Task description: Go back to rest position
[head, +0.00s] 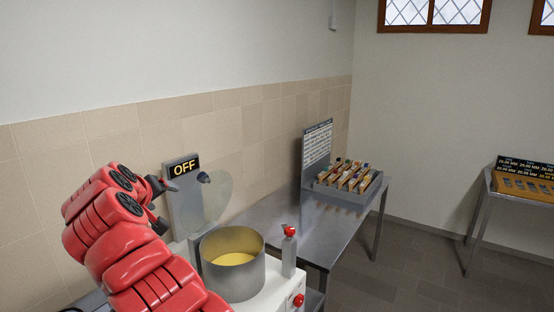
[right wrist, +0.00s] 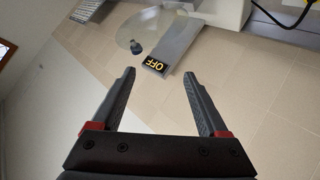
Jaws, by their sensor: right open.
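My right arm, red, comes in from the bottom left of the head view. My right gripper (head: 166,207) is at its end, up beside the grey panel (head: 186,207) with the lit "OFF" sign (head: 184,168). In the right wrist view its two dark fingers (right wrist: 159,76) are spread wide with nothing between them. The panel and sign show beyond the fingertips there, upside down. My left gripper is not in view.
A metal pot (head: 233,279) of yellow liquid stands on a white unit with a red knob (head: 298,300). A clear disc (head: 208,193) is behind it. A steel table (head: 316,238) holds a rack (head: 350,196).

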